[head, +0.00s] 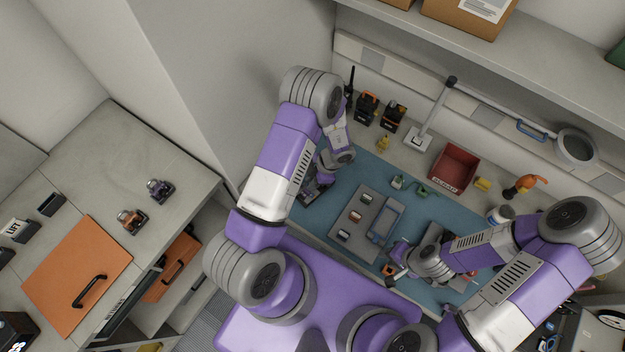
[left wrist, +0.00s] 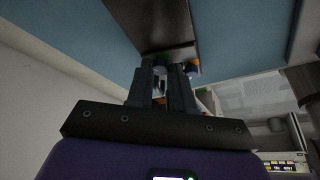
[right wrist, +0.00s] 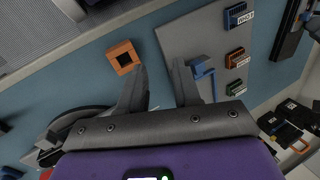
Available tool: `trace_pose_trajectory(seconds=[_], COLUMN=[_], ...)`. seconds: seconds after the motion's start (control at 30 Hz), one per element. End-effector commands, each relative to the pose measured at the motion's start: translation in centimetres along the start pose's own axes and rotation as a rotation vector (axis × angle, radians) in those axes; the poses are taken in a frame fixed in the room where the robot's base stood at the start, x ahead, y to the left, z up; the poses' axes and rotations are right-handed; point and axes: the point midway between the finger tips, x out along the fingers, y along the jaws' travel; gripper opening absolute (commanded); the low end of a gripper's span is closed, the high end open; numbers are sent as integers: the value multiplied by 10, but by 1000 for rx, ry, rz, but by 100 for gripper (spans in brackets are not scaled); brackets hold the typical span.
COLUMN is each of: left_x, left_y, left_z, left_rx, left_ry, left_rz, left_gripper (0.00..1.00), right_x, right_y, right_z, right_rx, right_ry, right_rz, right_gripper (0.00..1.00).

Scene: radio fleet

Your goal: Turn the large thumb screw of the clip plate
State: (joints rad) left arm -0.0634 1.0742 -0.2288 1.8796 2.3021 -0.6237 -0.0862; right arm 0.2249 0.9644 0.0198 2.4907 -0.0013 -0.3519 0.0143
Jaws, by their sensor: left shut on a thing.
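My left gripper (head: 318,192) is at the left end of the blue mat, over a dark flat piece (head: 308,190). In the left wrist view its fingers (left wrist: 173,68) are close together, shut on a small part that they mostly hide. A dark plate (left wrist: 150,22) lies just beyond the fingertips. I cannot tell whether it is the clip plate or whether the held part is its large thumb screw. My right gripper (head: 396,263) is low over the mat's front. In the right wrist view its fingers (right wrist: 160,66) are apart with nothing between them.
A grey tray (head: 352,205) with several small labelled pieces lies mid-mat. An orange square block (right wrist: 123,58) and a blue part (right wrist: 202,70) are near my right fingers. A red bin (head: 453,168), lamp base (head: 418,139) and dark devices stand behind the mat.

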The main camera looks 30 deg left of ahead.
Motion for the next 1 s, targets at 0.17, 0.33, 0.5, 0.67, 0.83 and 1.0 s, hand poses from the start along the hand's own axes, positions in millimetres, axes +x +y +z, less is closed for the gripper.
trace_pose_trajectory(seconds=[0.17, 0.33, 0.5, 0.67, 0.83, 1.0], left_x=[-1, 0, 0, 0, 0, 0], left_y=[-2, -1, -1, -1, -1, -1], left_z=[-1, 0, 0, 0, 0, 0], left_rx=[72, 78, 77, 77, 77, 77], left_ry=[0, 0, 0, 0, 0, 0], left_rz=[27, 32, 31, 31, 31, 31], left_gripper=[0, 0, 0, 0, 0, 0], right_x=[-7, -6, -5, -5, -5, -5], right_y=[-2, -2, -2, -2, -2, -2], right_z=[0, 0, 0, 0, 0, 0], right_rx=[0, 0, 0, 0, 0, 0], right_ry=[0, 0, 0, 0, 0, 0], right_rz=[0, 0, 0, 0, 0, 0], right_gripper=[33, 33, 33, 33, 33, 33])
